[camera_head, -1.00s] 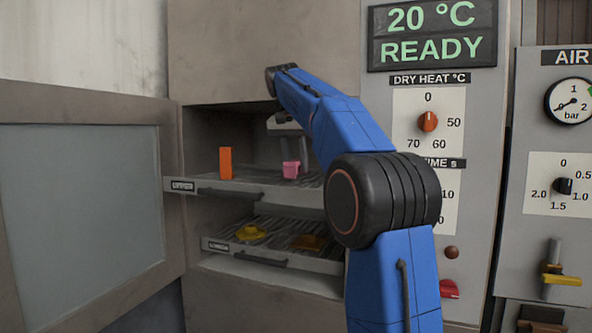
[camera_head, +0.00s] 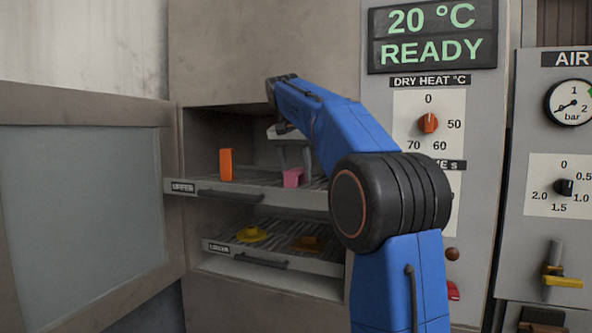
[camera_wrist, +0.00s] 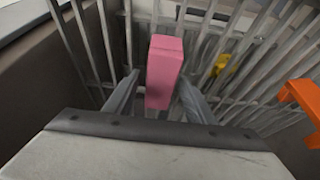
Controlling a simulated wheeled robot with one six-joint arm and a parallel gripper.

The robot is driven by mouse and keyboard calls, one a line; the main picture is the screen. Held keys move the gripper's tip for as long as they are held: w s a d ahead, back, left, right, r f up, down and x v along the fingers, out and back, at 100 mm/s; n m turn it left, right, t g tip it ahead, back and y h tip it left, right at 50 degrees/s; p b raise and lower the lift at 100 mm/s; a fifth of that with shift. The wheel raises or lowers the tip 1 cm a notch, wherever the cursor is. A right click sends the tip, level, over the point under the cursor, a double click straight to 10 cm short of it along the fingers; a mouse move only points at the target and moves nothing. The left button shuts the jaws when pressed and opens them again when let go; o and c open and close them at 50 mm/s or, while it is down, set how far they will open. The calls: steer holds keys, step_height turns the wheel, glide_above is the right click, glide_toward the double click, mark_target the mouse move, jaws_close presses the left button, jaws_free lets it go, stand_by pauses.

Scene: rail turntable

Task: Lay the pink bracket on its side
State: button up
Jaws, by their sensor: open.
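The pink bracket (camera_head: 292,178) is on the upper rack (camera_head: 256,190) of the open oven. In the wrist view the bracket (camera_wrist: 164,72) shows as a pink block face between and a little beyond my fingers, above the rack bars. My gripper (camera_wrist: 155,100) is open around its near end, one finger on each side. I cannot tell whether either finger touches it. In the head view my gripper (camera_head: 295,160) reaches down into the oven beside the bracket, partly hidden by my blue arm.
An orange piece (camera_head: 226,164) stands left on the upper rack; part of it (camera_wrist: 302,105) shows in the wrist view. The lower rack (camera_head: 275,262) holds a yellow piece (camera_head: 251,234) and an orange-brown piece (camera_head: 311,243). The oven door (camera_head: 85,210) stands open at left.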

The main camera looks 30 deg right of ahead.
steer(key=v, duration=1.2)
steer(key=shift+s+r, duration=0.1)
stand_by(0.4)
